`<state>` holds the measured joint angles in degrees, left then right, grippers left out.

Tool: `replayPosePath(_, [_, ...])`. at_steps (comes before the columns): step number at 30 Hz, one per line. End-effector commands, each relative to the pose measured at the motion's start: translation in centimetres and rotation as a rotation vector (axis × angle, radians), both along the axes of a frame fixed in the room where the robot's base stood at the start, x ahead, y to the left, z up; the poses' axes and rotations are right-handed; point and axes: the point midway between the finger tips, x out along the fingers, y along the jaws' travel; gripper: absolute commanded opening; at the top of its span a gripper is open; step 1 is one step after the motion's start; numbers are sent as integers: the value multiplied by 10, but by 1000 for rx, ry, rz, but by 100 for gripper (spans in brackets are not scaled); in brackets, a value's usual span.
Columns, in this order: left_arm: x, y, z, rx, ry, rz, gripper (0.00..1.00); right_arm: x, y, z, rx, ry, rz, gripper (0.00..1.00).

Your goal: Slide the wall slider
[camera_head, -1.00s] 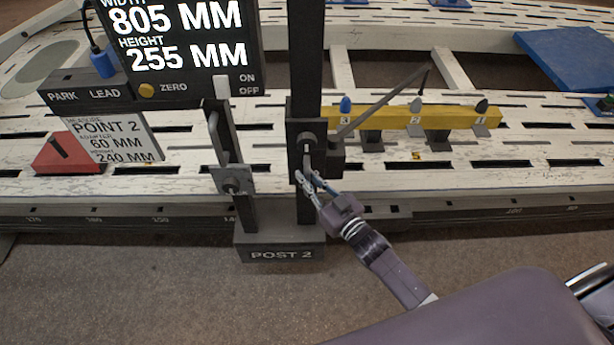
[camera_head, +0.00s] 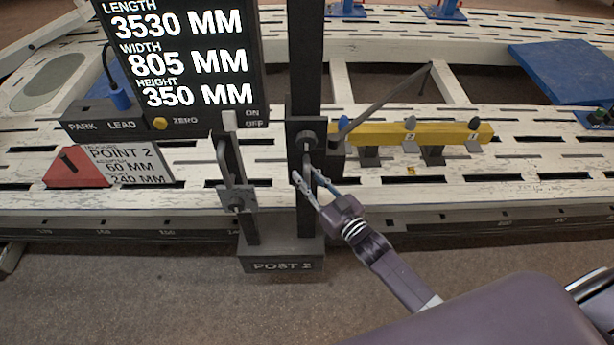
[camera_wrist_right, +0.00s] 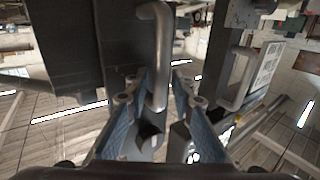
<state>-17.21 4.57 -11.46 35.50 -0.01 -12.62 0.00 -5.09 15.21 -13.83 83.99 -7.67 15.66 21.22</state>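A dark slider block (camera_head: 305,133) with a vertical metal handle rides on the tall upright of the post (camera_head: 282,264) labelled POST 2. My right gripper (camera_head: 311,186) is at the handle's lower part. In the right wrist view the metal handle (camera_wrist_right: 158,65) stands between the two fingers, with slim gaps beside it, so the right gripper is open around it. A second, smaller slider (camera_head: 236,198) with its own handle (camera_head: 222,160) sits on a shorter bar at the left. The display (camera_head: 180,55) reads length 3530, width 805 and height 350 mm. My left gripper is not in view.
A yellow rack (camera_head: 440,134) stands on the slotted white bench (camera_head: 420,184) behind the post. A thin dark rod reaches from the slider back over the rack. A red wedge (camera_head: 75,168) and a POINT 2 card (camera_head: 127,163) lie left. The floor in front is clear.

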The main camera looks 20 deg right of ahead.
Motion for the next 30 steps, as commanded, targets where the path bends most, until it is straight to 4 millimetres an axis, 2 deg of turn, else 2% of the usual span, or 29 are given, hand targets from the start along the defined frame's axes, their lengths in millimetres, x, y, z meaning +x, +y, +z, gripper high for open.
replayPosePath(9, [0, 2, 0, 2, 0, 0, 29, -1, 0, -2, 0, 4, 0, 29])
replayPosePath(13, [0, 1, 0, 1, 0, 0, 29, -11, -3, -3, -1, 7, -1, 29])
replayPosePath(24, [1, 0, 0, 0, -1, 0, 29, -81, -25, -3, -1, 6, 0, 29])
replayPosePath(30, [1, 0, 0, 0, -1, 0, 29, -107, -34, -2, 0, 4, 0, 29])
